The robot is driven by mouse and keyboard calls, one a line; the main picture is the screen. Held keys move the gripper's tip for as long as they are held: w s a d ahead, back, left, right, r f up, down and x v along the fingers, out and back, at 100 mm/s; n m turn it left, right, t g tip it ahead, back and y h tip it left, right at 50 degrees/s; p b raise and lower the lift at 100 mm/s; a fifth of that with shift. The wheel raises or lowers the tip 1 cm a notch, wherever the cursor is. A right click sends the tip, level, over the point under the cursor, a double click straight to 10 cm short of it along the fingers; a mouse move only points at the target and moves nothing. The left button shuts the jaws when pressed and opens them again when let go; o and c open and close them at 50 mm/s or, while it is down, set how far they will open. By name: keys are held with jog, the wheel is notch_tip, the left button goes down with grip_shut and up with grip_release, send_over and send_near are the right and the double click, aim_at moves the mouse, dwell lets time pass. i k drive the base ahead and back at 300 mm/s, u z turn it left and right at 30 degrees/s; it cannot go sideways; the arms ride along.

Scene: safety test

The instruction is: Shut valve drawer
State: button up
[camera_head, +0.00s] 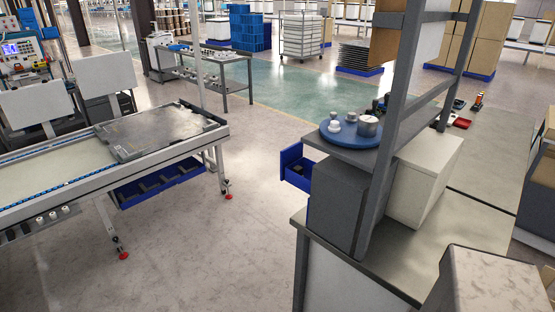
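A blue drawer (295,168) sticks out from the far side of a dark grey cabinet (336,202) on the workbench at right. It stands partly open, and I can see into its top. The cabinet hides the rear part of the drawer, and I cannot make out what lies inside. A round blue tray (333,142) with several pale metal parts sits on the shelf above the cabinet. My gripper is not in view.
The grey bench top (447,228) carries a white box (425,180) beside the cabinet. A grey upright post (388,130) stands in front of the cabinet. A conveyor (110,172) stands at left. The floor (225,245) between conveyor and bench is clear.

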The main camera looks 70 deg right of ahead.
aim_at(291, 156)
jog(key=i, duration=1.95)
jog(key=z, duration=0.65)
jog(key=k, duration=0.25)
jog(key=z, duration=2.75)
